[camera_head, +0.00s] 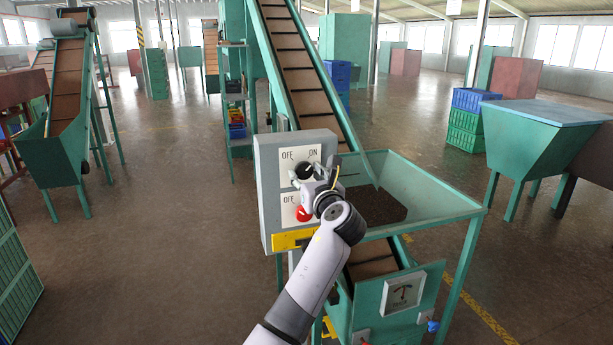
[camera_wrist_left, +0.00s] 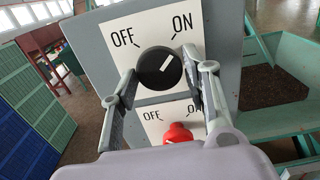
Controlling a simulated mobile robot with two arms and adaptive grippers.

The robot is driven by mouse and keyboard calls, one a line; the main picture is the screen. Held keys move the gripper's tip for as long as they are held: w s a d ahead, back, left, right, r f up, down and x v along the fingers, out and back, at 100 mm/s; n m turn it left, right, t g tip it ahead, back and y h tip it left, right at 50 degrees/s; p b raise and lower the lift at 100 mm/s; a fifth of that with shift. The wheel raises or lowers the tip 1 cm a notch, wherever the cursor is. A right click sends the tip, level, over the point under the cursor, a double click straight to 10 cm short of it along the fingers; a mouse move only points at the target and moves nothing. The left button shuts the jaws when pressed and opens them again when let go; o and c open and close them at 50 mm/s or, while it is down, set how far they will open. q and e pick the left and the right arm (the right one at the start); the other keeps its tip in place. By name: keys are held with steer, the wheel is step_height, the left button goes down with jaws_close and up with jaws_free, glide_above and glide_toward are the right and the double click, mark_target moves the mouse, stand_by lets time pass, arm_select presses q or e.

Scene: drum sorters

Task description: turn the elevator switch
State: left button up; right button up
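A grey control box (camera_head: 268,190) with white OFF/ON plates stands on the green machine. Its upper switch is a round black knob (camera_wrist_left: 158,68); the white mark on it points up and right, toward the ON side. The knob also shows in the head view (camera_head: 303,170), partly behind my gripper. A red knob (camera_wrist_left: 178,133) sits on the lower OFF/ON plate. My left gripper (camera_wrist_left: 160,64) is in front of the box, its two fingers apart on either side of the black knob. I cannot tell whether the fingertips touch it. My right gripper is not in view.
The box stands beside a green hopper (camera_head: 440,190) with dark material in it, and an inclined conveyor (camera_head: 300,75) rises behind. A gauge panel (camera_head: 402,295) is below right. Blue and green crates (camera_head: 466,120) stand farther right.

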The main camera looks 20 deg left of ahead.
arm_select(q)
steer(key=c, duration=0.7)
steer(key=shift+n, duration=0.3)
steer(key=n, duration=0.3)
steer(key=shift+b, duration=0.4)
steer(key=n+b, duration=0.1)
steer(key=n, duration=0.3)
steer(key=shift+d+f, duration=0.1)
steer(key=n+b, duration=0.3)
steer(key=n, duration=0.2)
steer(key=shift+n, duration=0.3)
steer(key=n+b, duration=0.3)
steer(key=n, duration=0.1)
steer(key=shift+w+n, duration=0.1)
steer(key=shift+n, duration=0.2)
